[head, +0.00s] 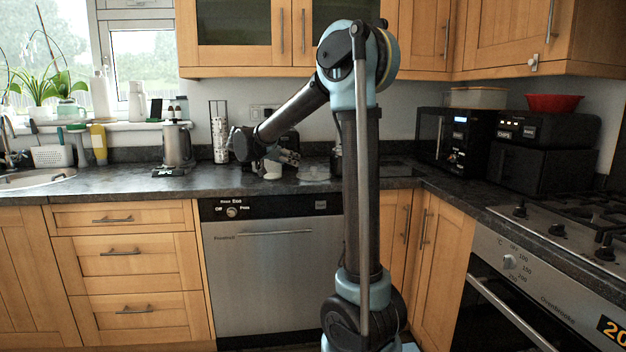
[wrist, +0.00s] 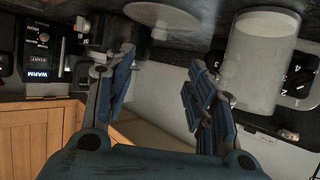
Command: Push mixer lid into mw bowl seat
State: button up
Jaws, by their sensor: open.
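My gripper (head: 289,157) is over the counter left of the arm's column in the head view. In the wrist view my gripper (wrist: 163,68) has its two fingers wide apart, with nothing between them. A pale flat disc with a short stem (wrist: 162,17), perhaps the mixer lid, is at the top, beyond the fingertips. A pale, cloudy cylinder (wrist: 262,65), perhaps the bowl, stands to its right, apart from it. In the head view a small white vessel (head: 272,170) and a clear rounded thing (head: 315,172) are near my gripper. I cannot tell whether lid and seat touch.
A kettle (head: 178,145) and a patterned cylinder (head: 220,140) stand to the left on the dark counter (head: 120,180). A microwave (head: 455,137) stands to the right, behind the counter's corner. Wall cupboards (head: 238,72) hang above. The counter's front is mostly clear.

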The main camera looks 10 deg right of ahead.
aim_at(314, 172)
jog(key=x, duration=1.7)
jog(key=shift+d+r, duration=0.2)
jog(key=c, duration=1.2)
